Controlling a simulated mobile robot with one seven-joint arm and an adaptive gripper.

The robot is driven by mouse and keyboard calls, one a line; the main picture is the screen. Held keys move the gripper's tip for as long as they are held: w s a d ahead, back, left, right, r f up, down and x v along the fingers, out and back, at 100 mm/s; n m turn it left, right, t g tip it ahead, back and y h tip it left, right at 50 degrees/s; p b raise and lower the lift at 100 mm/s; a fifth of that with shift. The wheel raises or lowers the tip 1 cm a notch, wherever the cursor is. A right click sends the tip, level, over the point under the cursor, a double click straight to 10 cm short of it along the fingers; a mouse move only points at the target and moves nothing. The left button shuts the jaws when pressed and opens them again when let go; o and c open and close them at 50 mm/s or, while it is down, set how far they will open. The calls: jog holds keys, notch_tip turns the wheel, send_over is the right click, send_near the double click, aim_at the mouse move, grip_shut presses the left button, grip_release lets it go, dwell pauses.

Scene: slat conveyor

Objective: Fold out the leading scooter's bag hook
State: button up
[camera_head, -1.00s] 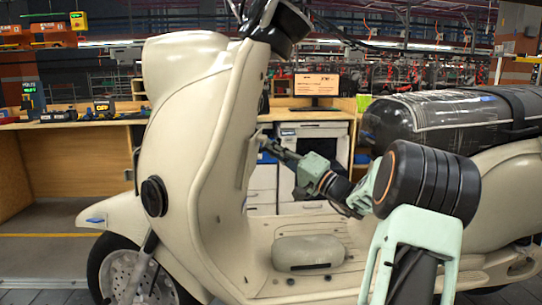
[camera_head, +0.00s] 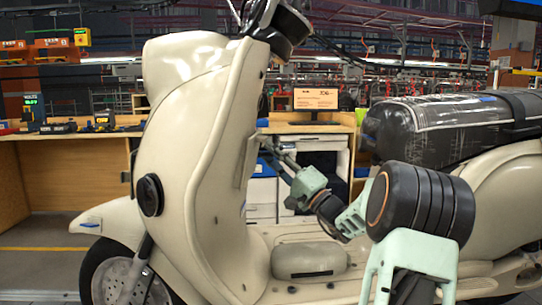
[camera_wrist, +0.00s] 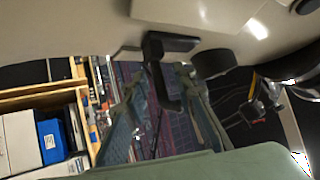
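The cream scooter (camera_head: 195,130) stands side-on in the head view, its front to the left. In the wrist view the black bag hook (camera_wrist: 166,84) hangs from the cream inner side of the leg shield (camera_wrist: 225,22). My gripper (camera_wrist: 160,90) reaches up from below with its fingers apart, one on each side of the hook. I cannot tell whether either finger touches it. In the head view my gripper (camera_head: 268,142) is close to the rear face of the leg shield; the hook cannot be made out there.
A grey-beige block (camera_head: 308,261) lies on the footboard below my arm. A black wrapped bundle (camera_head: 425,128) is on the seat area at right. A wooden workbench (camera_head: 75,178) stands behind the scooter. Above the footboard, there is open room around my forearm.

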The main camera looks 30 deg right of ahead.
jog(key=v, duration=1.2)
dwell(0.5)
